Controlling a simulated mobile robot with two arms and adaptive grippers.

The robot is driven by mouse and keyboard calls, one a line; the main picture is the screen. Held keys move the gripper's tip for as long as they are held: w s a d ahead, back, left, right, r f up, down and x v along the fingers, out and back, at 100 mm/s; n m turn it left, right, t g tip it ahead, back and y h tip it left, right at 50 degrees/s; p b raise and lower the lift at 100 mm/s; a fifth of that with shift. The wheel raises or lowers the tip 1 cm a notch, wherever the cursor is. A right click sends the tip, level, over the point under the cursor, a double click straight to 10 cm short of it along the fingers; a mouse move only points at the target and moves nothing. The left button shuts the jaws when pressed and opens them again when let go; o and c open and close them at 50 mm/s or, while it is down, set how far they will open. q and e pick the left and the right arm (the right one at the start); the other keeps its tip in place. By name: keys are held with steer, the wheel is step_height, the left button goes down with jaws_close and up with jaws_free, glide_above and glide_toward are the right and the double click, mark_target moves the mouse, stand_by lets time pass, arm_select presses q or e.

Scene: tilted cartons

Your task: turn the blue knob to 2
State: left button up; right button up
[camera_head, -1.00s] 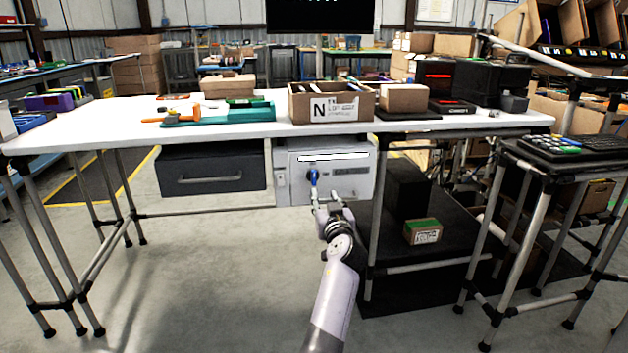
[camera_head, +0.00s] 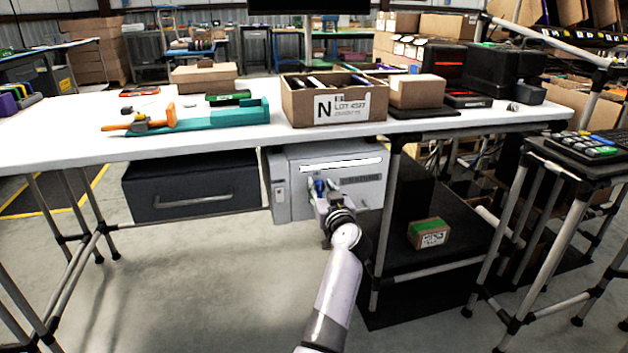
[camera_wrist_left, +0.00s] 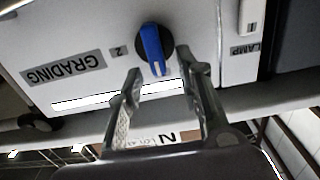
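The blue knob (camera_head: 319,185) sits on the front of a grey-white box (camera_head: 287,205) under the white table. In the left wrist view, which shows the box upside down, the blue knob (camera_wrist_left: 152,45) has a dark round base. Its narrow end points toward the gripper. A label "2" (camera_wrist_left: 118,51) is beside it, and a "GRADING" label (camera_wrist_left: 63,69) is farther left. My left gripper (camera_head: 324,193) is at the knob. In the wrist view the left gripper (camera_wrist_left: 159,70) is open, its fingertips apart on either side of the knob's near end. Contact is unclear. My right gripper is out of view.
The white table (camera_head: 60,130) is above the box. A dark drawer unit (camera_head: 190,185) hangs left of the box. A table leg (camera_head: 385,220) stands to the right, beside a black shelf with a small carton (camera_head: 428,233). The floor in front is clear.

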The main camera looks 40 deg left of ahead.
arm_select(q)
steer(key=shift+w+a, duration=0.1)
steer(key=shift+w, duration=0.05)
steer(key=shift+c, duration=0.4)
jaws_close()
